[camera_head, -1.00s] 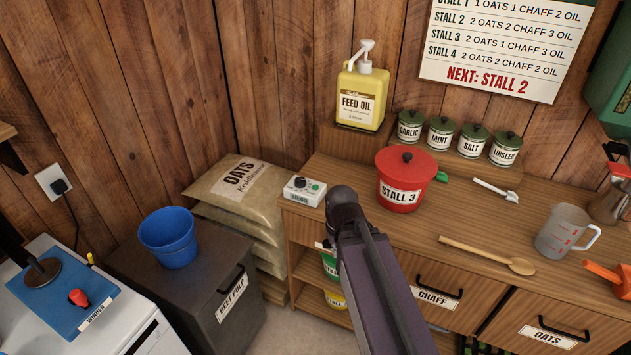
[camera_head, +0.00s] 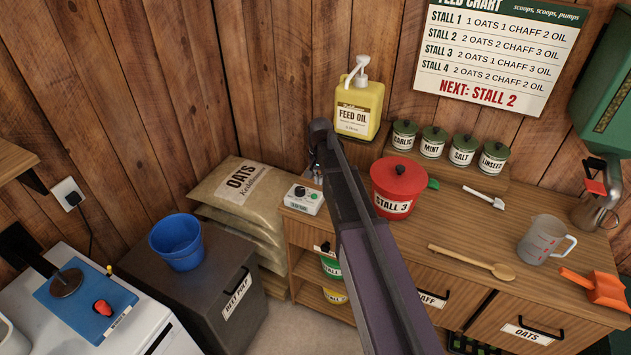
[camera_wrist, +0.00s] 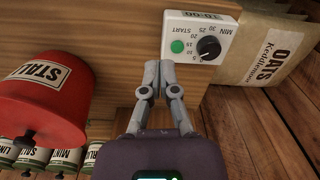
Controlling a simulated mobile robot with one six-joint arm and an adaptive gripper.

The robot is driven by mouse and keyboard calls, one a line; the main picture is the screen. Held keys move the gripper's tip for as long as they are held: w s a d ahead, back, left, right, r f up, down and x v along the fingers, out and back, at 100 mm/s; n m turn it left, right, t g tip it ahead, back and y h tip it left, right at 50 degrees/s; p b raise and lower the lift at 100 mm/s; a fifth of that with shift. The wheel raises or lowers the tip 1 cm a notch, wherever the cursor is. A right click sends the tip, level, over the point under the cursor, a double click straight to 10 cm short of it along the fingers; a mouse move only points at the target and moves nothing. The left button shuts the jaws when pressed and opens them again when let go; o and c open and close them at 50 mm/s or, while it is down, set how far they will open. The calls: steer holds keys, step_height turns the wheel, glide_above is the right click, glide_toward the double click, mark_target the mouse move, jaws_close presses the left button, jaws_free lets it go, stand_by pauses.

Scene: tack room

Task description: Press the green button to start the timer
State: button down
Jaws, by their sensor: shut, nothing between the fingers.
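The timer (camera_head: 303,199) is a small white box with a black dial and a green button, standing at the left end of the wooden counter. In the wrist view the timer (camera_wrist: 204,38) shows its START label, the round green button (camera_wrist: 177,46) and the black dial (camera_wrist: 208,48). My gripper (camera_wrist: 160,66) is shut and empty. Its fingertips appear just below the green button in the wrist view; I cannot tell whether they touch it. In the head view my gripper (camera_head: 317,168) is partly hidden by my arm, just right of the timer.
A red STALL 3 pot (camera_head: 398,186) stands right of the timer. A yellow feed oil pump bottle (camera_head: 358,108) stands behind on a raised block. Oats sacks (camera_head: 240,190) lie to the left.

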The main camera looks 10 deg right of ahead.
step_height(320, 180, up, 3)
steer(key=m+p, duration=0.1)
steer(key=p, duration=0.1)
glide_above(314, 196)
steer(key=shift+w+d+f, duration=0.1)
steer(key=shift+d, duration=0.25)
steer(key=shift+f+b, duration=0.2)
steer(key=shift+b, duration=0.2)
steer(key=f+b, duration=1.3)
steer(key=shift+a+f, duration=0.25)
steer(key=shift+f+b, duration=0.1)
steer(key=shift+b, duration=0.25)
